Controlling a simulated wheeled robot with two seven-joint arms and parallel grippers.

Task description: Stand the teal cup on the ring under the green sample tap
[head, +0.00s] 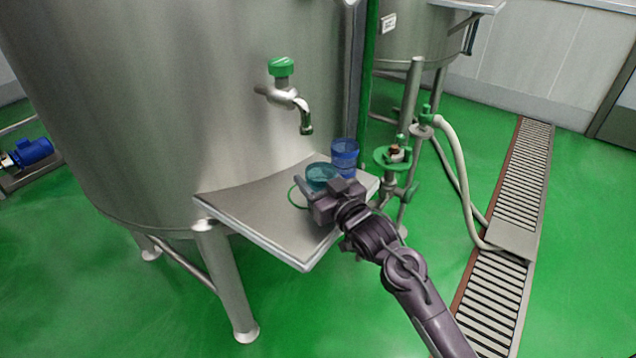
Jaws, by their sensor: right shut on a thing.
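The teal cup (321,174) is upright over the steel shelf, its lower part hidden behind my right gripper (314,193). My right gripper reaches in from the lower right and is shut on the cup. A green ring (291,197) is marked on the shelf; only its left arc shows, left of and below the cup, and the rest is hidden. I cannot tell whether the cup touches the shelf. The green-handled sample tap (281,67) sticks out of the tank above, its spout (305,128) pointing down, a little left of the cup. My left gripper is out of view.
A blue cup (344,150) stands on the shelf (250,207) close behind the teal cup, to its right. The big steel tank (150,100) rises behind the shelf. A green valve (393,157) is right of the shelf. The shelf's left and front parts are clear.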

